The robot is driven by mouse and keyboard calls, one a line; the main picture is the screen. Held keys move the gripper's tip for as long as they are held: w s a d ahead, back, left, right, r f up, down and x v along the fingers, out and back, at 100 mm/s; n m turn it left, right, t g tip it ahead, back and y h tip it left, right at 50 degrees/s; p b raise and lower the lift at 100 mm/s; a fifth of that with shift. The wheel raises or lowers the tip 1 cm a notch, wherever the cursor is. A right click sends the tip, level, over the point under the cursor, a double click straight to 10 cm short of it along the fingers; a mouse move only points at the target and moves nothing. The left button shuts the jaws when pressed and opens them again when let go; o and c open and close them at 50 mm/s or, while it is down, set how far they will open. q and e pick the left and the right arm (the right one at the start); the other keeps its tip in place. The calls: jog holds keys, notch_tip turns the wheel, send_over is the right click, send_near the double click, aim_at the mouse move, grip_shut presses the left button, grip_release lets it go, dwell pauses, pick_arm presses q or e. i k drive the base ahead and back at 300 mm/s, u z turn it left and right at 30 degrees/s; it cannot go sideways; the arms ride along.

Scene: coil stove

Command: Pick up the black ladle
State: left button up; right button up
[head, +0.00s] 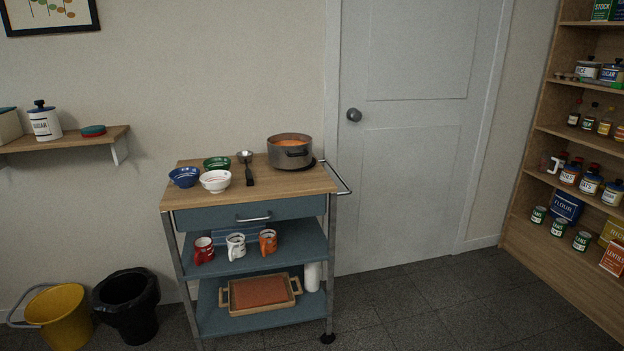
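The black ladle (249,176) lies on the wooden top of the kitchen cart (290,184). Its dark handle points toward the cart's front edge, and its lighter, metallic-looking bowl end (245,155) is toward the wall. It lies between the bowls on the left and the pot on the right. Neither of my grippers is in view.
A grey pot (290,155) with orange contents stands right of the ladle. Blue (184,177), white (215,181) and green (217,163) bowls stand left. Floor to the right is clear.

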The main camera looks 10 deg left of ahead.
aim_at(244, 157)
jog(key=u, duration=1.05)
jog(key=i, duration=1.05)
jog(key=u, duration=0.05)
